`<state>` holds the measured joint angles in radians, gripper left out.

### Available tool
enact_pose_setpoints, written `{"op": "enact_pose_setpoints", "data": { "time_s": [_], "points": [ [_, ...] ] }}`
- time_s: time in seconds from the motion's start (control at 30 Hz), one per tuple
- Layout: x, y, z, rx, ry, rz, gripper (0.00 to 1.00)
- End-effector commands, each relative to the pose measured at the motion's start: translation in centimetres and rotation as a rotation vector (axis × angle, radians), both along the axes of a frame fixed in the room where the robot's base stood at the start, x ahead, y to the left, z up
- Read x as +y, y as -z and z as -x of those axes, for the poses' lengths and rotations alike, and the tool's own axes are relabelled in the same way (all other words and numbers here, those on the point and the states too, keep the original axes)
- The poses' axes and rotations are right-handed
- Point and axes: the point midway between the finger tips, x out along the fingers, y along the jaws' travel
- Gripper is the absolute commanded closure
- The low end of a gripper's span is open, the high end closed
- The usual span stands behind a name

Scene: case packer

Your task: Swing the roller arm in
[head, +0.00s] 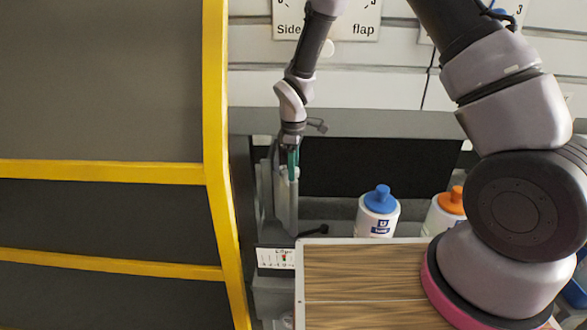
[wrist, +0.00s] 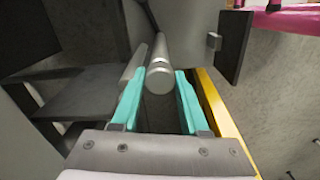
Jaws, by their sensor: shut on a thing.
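My gripper (head: 292,163) points down at the left side of the machine in the head view, its teal fingers at the top of a grey upright metal part. In the wrist view my gripper (wrist: 161,88) has one teal finger on each side of a grey metal cylinder with a rounded end, which I take to be the roller of the roller arm (wrist: 160,76). The fingers are shut on it. In the head view the roller arm is partly hidden by the fingers, and I cannot tell its swing angle.
A yellow guard frame (head: 216,150) stands close on the left. A blue-capped bottle (head: 378,212) and an orange-capped bottle (head: 446,212) stand to the right. A wood-patterned top (head: 365,285) lies in front. A small scale label (head: 275,258) sits below the gripper.

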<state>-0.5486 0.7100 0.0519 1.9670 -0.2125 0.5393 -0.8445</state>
Motion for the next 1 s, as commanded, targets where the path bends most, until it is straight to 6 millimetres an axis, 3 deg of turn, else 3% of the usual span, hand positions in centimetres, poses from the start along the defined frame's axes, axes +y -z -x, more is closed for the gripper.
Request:
{"op": "enact_pose_setpoints", "data": {
  "time_s": [1.0],
  "points": [
    [-0.19, -0.09, 0.26, -0.003, -0.036, -0.001, 1.00]
  ]
}}
